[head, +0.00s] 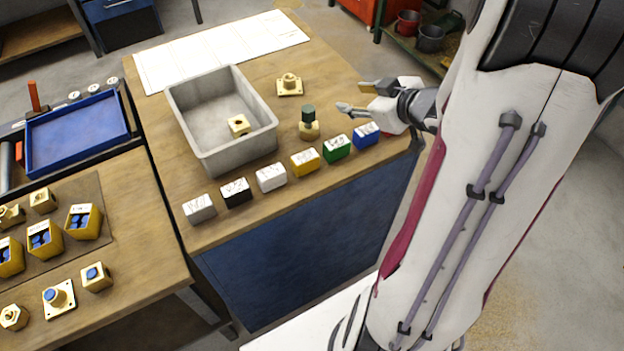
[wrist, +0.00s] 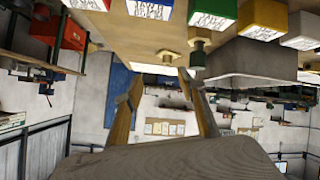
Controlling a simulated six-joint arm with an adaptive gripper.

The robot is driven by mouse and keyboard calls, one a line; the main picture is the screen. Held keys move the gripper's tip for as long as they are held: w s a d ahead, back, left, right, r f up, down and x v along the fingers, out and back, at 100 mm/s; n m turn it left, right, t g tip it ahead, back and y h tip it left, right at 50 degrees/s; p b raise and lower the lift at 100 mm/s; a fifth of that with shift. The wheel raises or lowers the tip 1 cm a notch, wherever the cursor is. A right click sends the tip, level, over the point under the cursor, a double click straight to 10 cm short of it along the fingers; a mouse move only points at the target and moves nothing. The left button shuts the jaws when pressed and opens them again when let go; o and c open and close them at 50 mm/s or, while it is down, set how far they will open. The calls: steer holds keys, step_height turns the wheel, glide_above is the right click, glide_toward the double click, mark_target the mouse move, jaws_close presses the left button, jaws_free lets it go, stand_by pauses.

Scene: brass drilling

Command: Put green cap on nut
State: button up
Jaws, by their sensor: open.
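The dark green cap (head: 308,112) sits upright on top of a brass nut (head: 309,130) on the wooden table, behind the row of small boxes. I cannot tell how firmly it is seated. The wrist view shows the scene upside down, with the cap (wrist: 198,61) near the right finger and the nut (wrist: 200,37) above it in the picture. My gripper (head: 356,97) is open and empty, to the right of the cap and apart from it. Both fingers (wrist: 163,75) show in the wrist view with nothing between them.
A grey bin (head: 188,133) with a brass block (head: 238,125) inside stands to the left. A brass flanged part (head: 289,85) lies behind the cap. Several labelled boxes, including green (head: 337,148) and blue (head: 366,134), line the front edge. A white sheet (head: 215,55) lies at the back.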

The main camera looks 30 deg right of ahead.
steer(key=s+a+r+m+g+h, duration=0.25)
steer(key=a+r+h, duration=0.2)
steer(key=r, duration=0.55)
steer(key=s+a+m+g+y, duration=0.1)
steer(key=s+a+g+y, duration=0.2)
steer(key=s+a, duration=1.5)
steer(key=shift+a+f+m+y, duration=0.3)
steer(key=shift+a+m+y, duration=0.1)
steer(key=shift+y, duration=0.15)
steer(key=shift+g, duration=0.25)
